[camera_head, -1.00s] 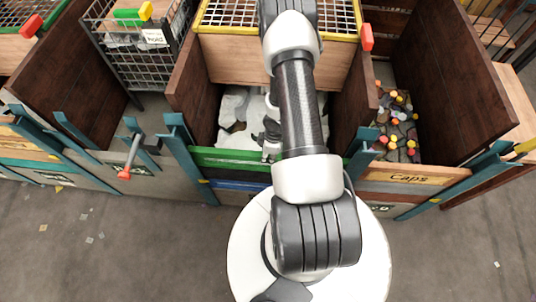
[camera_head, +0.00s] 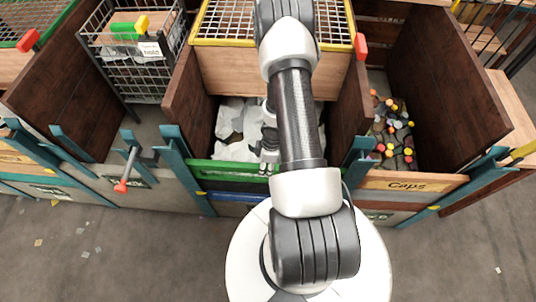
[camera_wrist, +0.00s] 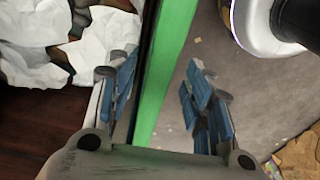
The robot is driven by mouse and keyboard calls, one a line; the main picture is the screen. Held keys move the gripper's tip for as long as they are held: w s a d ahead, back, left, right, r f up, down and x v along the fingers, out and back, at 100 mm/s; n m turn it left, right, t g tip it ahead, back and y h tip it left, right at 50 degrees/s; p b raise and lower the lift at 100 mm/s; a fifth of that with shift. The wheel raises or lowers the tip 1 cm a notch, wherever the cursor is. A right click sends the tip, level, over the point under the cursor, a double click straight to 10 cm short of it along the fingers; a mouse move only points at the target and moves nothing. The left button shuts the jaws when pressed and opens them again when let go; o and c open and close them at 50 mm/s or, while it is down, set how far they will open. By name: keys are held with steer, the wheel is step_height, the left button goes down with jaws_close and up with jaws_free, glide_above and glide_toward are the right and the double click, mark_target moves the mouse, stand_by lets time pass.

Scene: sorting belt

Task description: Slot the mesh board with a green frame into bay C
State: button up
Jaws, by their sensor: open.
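My gripper (camera_head: 268,169) is open over the front of the middle bay. In the wrist view its blue-padded fingers (camera_wrist: 165,95) stand apart on either side of a green-edged board (camera_wrist: 168,65), and I cannot tell whether they touch it. In the head view this board shows as a green strip (camera_head: 225,173) between teal posts, above a blue strip; whether it is mesh cannot be told. A green-framed mesh panel (camera_head: 38,22) lies at the upper left. The left bay's front has a small plate (camera_head: 139,181); its letter is unreadable, so I cannot pick out bay C.
White crumpled paper (camera_head: 238,147) fills the middle bay. The right bay, behind the Caps board (camera_head: 412,185), holds coloured caps. A yellow-framed mesh (camera_head: 222,22) and a wire basket (camera_head: 135,70) stand behind. A red-tipped lever (camera_head: 123,183) juts out on the left.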

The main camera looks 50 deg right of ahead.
step_height(320, 180, up, 10)
steer(key=shift+s+d, duration=0.4)
steer(key=shift+s, duration=0.05)
stand_by(0.8)
steer(key=w+d+r+m+t+h, duration=0.1)
steer(key=w+d+r+t+h, duration=0.2)
steer(key=r, duration=0.6)
steer(key=w+d+r+m+h, duration=0.1)
steer(key=w+r+h, duration=0.1)
steer(key=w+r, duration=0.5)
steer(key=s+a+r+m+h, duration=0.1)
steer(key=s+a+r+m, duration=0.1)
steer(key=r, duration=0.5)
steer(key=s+a+r+m+h, duration=0.1)
steer(key=s+a+r+m, duration=0.1)
steer(key=r, duration=0.5)
steer(key=s+a+r+m+y, duration=0.1)
steer(key=s+a+r+y, duration=0.2)
steer(key=s+a, duration=0.4)
steer(key=s+a+r+m+y, duration=0.1)
steer(key=s+a+r+y, duration=0.2)
steer(key=s+a, duration=0.4)
steer(key=a, duration=0.7)
steer(key=shift+a+r+t, duration=0.15)
steer(key=shift+r+t, duration=0.15)
steer(key=shift+r, duration=0.05)
